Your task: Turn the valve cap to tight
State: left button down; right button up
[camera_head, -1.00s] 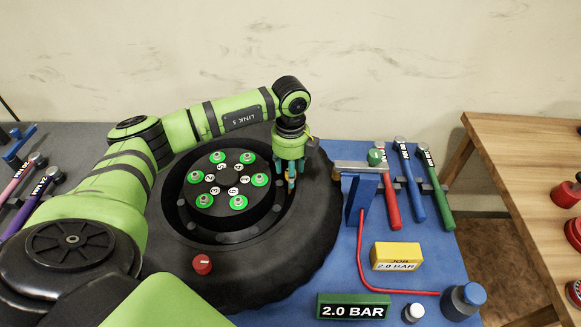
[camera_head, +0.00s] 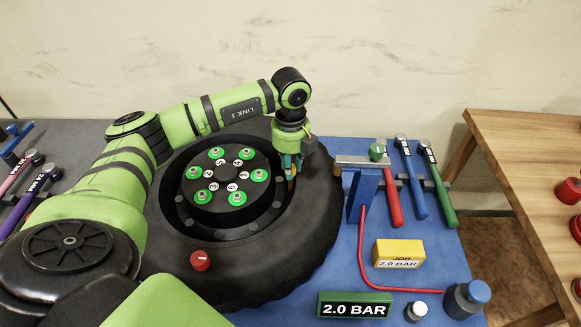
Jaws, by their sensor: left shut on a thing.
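The wheel, a black tyre (camera_head: 318,215) around a dark hub with green-ringed nuts, lies flat on the blue mat. My left gripper (camera_head: 290,173) points down at the right inner edge of the tyre, beside the hub. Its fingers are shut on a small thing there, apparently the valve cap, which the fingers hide. A bit of orange shows at the fingertips. I cannot read how far the cap is turned. A red knob (camera_head: 200,261) with a white mark sits at the tyre's front left, apart from the gripper. My right gripper is not in view.
A blue stand (camera_head: 364,190) with a red hose (camera_head: 364,250) is close right of the tyre. A yellow job block (camera_head: 397,254) and a green 2.0 BAR sign (camera_head: 354,305) are at the front right.

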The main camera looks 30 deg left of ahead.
pick_arm(q)
jog(key=m+b, duration=0.1)
jog(key=m, duration=0.1)
jog(key=m+b, duration=0.1)
jog(key=shift+f+m, duration=0.2)
jog(key=shift+m, duration=0.2)
jog(key=m+b, duration=0.2)
jog(key=m, duration=0.1)
jog(key=shift+m, duration=0.3)
jog(key=m+b, duration=0.2)
jog(key=m, duration=0.1)
jog(key=shift+m, duration=0.3)
jog(key=m+b, duration=0.2)
jog(key=m, duration=0.2)
jog(key=m+b, duration=0.1)
jog(key=m, duration=0.3)
jog(key=m+b, duration=0.1)
jog(key=m, duration=0.3)
jog(key=shift+m+b, duration=0.3)
jog(key=shift+b, duration=0.1)
jog(key=m, duration=0.3)
jog(key=shift+s+m+b, duration=0.1)
jog(key=shift+m+b, duration=0.3)
jog(key=shift+r+m+b, duration=0.1)
jog(key=shift+m+b, duration=0.25)
jog(key=shift+m, duration=1.55)
